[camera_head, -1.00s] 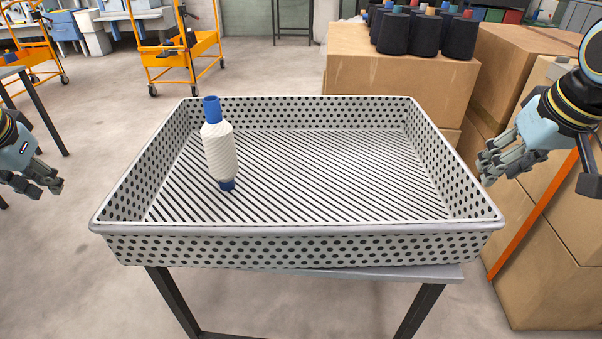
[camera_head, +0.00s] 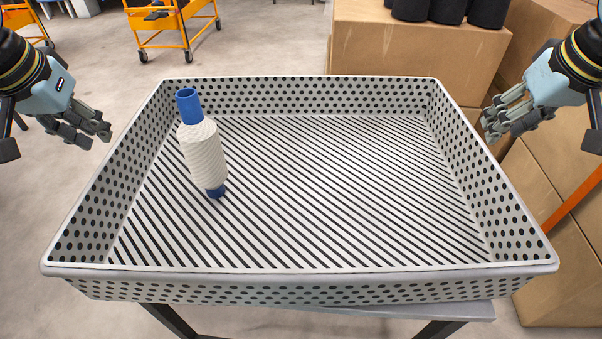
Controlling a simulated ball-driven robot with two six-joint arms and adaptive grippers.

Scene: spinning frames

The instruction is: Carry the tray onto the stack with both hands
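The tray (camera_head: 300,269) is a large, pale, perforated one with dotted walls and a slotted floor. It rests on a small table (camera_head: 400,311) with dark legs. A white yarn cone (camera_head: 203,152) with a blue core stands inside it, left of the middle. My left gripper (camera_head: 96,134) is open and empty, just outside the tray's left wall. My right gripper (camera_head: 487,127) is open and empty, just outside the right wall. Neither visibly touches the tray. I cannot tell which boxes are the stack.
Cardboard boxes (camera_head: 400,60) stand behind the tray, with black cones (camera_head: 448,10) on top. More boxes (camera_head: 560,200) stand at the right, with an orange strip (camera_head: 575,208) there. An orange cart (camera_head: 160,22) stands at the back left. Floor at the left is clear.

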